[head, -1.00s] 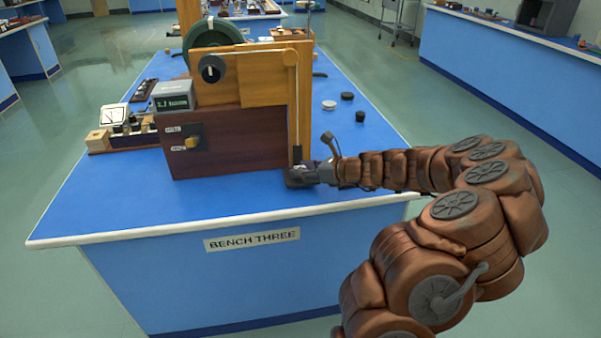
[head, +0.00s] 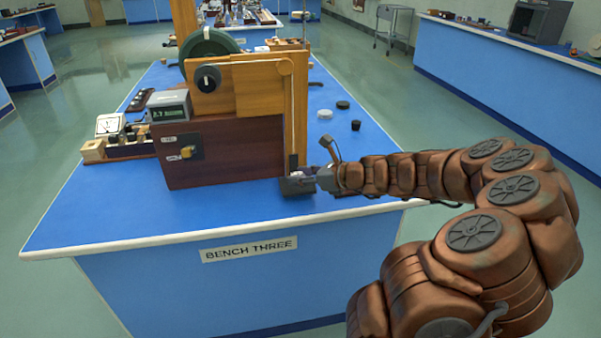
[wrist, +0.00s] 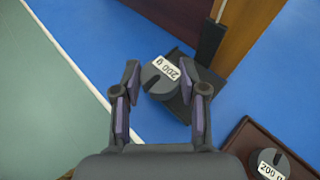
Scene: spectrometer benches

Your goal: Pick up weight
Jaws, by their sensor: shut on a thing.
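A round grey slotted weight (wrist: 160,77) with a white "200 g" label sits over a dark square plate (wrist: 218,85) at the foot of the apparatus in the wrist view. My gripper (wrist: 162,80) has a finger on either side of the weight and is shut on it. Whether the weight is clear of the plate cannot be told. In the head view my gripper (head: 303,183) is low at the front right corner of the wooden apparatus (head: 225,150), and it hides most of the weight.
A second 200 g weight (wrist: 269,160) lies on a brown tray (wrist: 240,142) at the lower right of the wrist view.

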